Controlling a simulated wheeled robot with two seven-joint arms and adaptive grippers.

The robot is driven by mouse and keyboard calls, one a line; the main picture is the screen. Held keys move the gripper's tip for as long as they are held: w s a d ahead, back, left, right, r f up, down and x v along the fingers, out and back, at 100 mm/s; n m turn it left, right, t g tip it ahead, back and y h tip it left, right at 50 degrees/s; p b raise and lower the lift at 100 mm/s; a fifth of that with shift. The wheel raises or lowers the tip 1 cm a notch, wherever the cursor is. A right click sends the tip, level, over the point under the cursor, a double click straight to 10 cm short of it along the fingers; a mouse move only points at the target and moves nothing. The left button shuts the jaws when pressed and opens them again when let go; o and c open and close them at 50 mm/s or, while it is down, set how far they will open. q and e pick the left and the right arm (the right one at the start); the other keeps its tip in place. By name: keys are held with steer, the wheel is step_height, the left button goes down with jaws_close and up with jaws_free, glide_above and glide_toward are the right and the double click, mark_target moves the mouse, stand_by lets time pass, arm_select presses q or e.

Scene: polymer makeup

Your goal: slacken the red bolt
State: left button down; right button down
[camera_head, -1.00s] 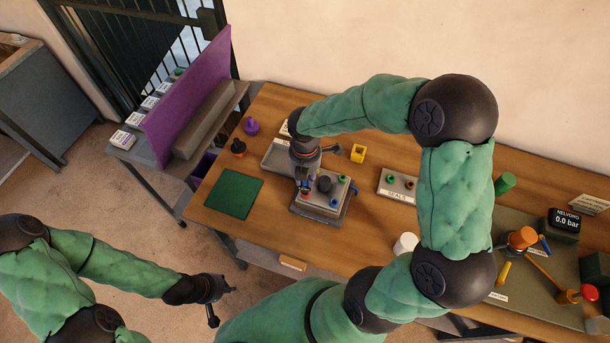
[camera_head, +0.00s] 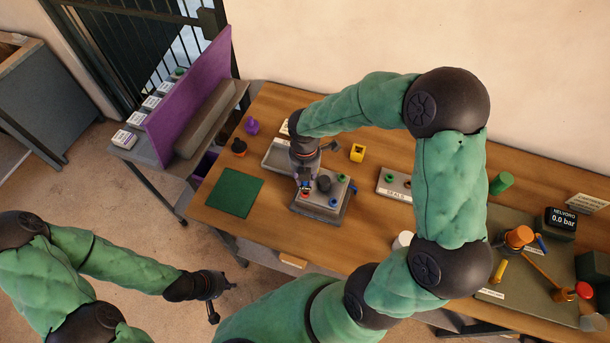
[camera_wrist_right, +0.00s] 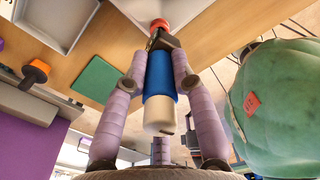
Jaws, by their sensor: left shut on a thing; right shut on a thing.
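A grey block (camera_head: 312,205) with coloured bolts and a dark knob (camera_head: 323,183) sits on the wooden table. My right gripper (camera_head: 303,180) is over its left back part. In the right wrist view, my right gripper (camera_wrist_right: 158,85) is shut on a tool (camera_wrist_right: 160,80) with a blue and cream handle. The tool's dark head reaches the red bolt (camera_wrist_right: 159,23); I cannot tell how firmly they are engaged. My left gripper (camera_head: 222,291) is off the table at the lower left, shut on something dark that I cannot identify.
A green mat (camera_head: 235,193), an orange-and-black knob (camera_head: 238,147) and a grey tray (camera_head: 276,155) lie left of and behind the block. A gauge (camera_head: 563,222) reads 0.0 bar.

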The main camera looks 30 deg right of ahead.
steer(key=shift+s+a, duration=0.1)
steer(key=shift+f+n+p, duration=0.1)
steer(key=shift+n+p, duration=0.8)
steer(key=shift+n+p, duration=0.9)
steer(key=shift+s, duration=0.1)
steer(key=shift+n+p, duration=0.9)
steer(key=shift+p, duration=0.1)
